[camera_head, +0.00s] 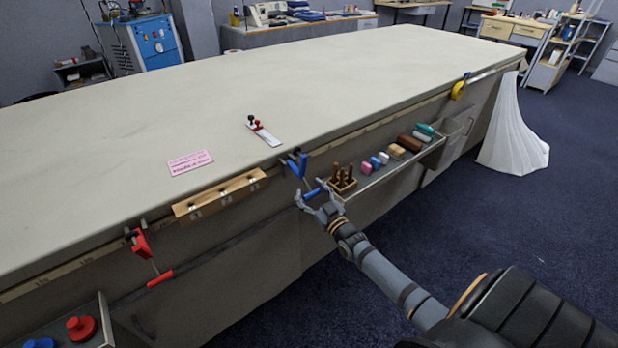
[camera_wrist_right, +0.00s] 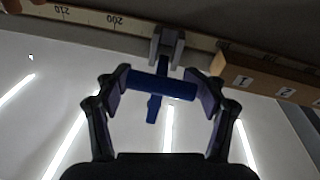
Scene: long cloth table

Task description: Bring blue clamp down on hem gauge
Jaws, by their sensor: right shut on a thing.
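The blue clamp (camera_head: 297,165) hangs on the table's front edge, its bar and handle (camera_head: 311,193) below the tabletop. The hem gauge (camera_head: 264,133), a pale flat strip with a red and a black knob, lies on the cloth near the edge, just left of and behind the clamp. My right gripper (camera_head: 318,203) is shut on the clamp's handle. In the right wrist view the blue handle (camera_wrist_right: 163,86) lies crosswise between the two fingers (camera_wrist_right: 160,100), with the clamp's grey jaw (camera_wrist_right: 167,45) above it. My left gripper is out of view.
A wooden numbered block (camera_head: 220,195) is fixed on the edge left of the clamp, and a red clamp (camera_head: 140,243) hangs further left. A tray (camera_head: 385,175) with spools and a peg rack (camera_head: 342,180) is to the right.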

